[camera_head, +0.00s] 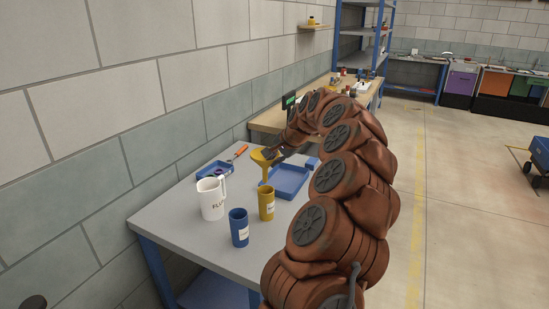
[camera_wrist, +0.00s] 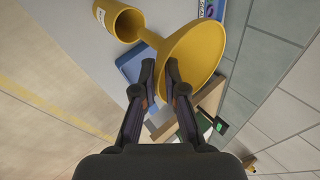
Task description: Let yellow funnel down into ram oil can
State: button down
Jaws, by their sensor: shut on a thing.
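The yellow funnel (camera_head: 261,158) is held with its wide mouth up and its spout pointing down. My gripper (camera_wrist: 160,72) is shut on the funnel, which shows large in the wrist view (camera_wrist: 198,52). A yellow can (camera_head: 266,205) with a white label stands upright and open on the table; it also shows in the wrist view (camera_wrist: 117,20). The spout's lower end appears close to this can's rim; I cannot tell whether it is over the opening. A blue can (camera_head: 239,229) with a white label stands in front. I cannot read which can is the ram oil can.
A white jug (camera_head: 211,200) stands left of the cans on the grey table (camera_head: 185,230). A blue tray (camera_head: 303,187) lies behind and right of the yellow can. A smaller blue tray (camera_head: 214,170) and an orange-handled tool (camera_head: 238,152) lie near the wall.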

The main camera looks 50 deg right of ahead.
notch_tip(320, 180, down, 10)
jog(key=b, duration=0.3)
dwell(1.4)
jog(key=shift+f, duration=0.15)
jog(key=c, duration=1.2)
grip_release()
jog(key=v, duration=1.2)
